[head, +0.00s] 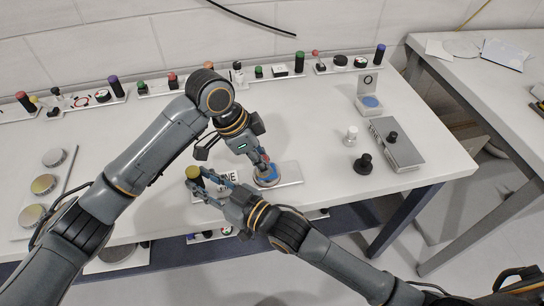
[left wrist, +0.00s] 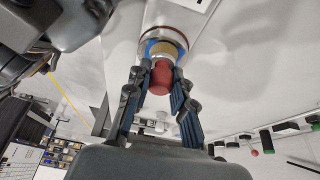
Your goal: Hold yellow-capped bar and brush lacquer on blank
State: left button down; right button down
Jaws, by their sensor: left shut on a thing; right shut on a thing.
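My left gripper (head: 262,162) is shut on a red-handled brush, low over a round blue-faced blank (head: 267,177). In the left wrist view the fingers flank the red handle (left wrist: 160,78). A tan part (left wrist: 169,50) of it lies against the blank's blue face (left wrist: 150,47); whether it touches, I cannot tell. The blank sits at the left end of a pale flat plate (head: 288,173). My right gripper (head: 204,186) is shut on the yellow-capped bar (head: 193,172), left of the blank. The fingers hide most of the bar below its cap.
A lettered white card (head: 228,178) lies between the grippers. A grey box (head: 397,145), a black knob (head: 363,164), a small white piece (head: 351,135) and a stand with a blue disc (head: 370,102) are to the right. Round tins (head: 43,184) stand at left. Small items line the back.

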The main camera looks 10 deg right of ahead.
pick_arm(q)
jog(key=shift+a, duration=1.2)
notch_tip(320, 180, up, 8)
jog(key=shift+d, duration=0.1)
pick_arm(e)
jog(key=c, duration=1)
grip_release()
jog(key=shift+o, duration=0.2)
jog(key=v, duration=1.2)
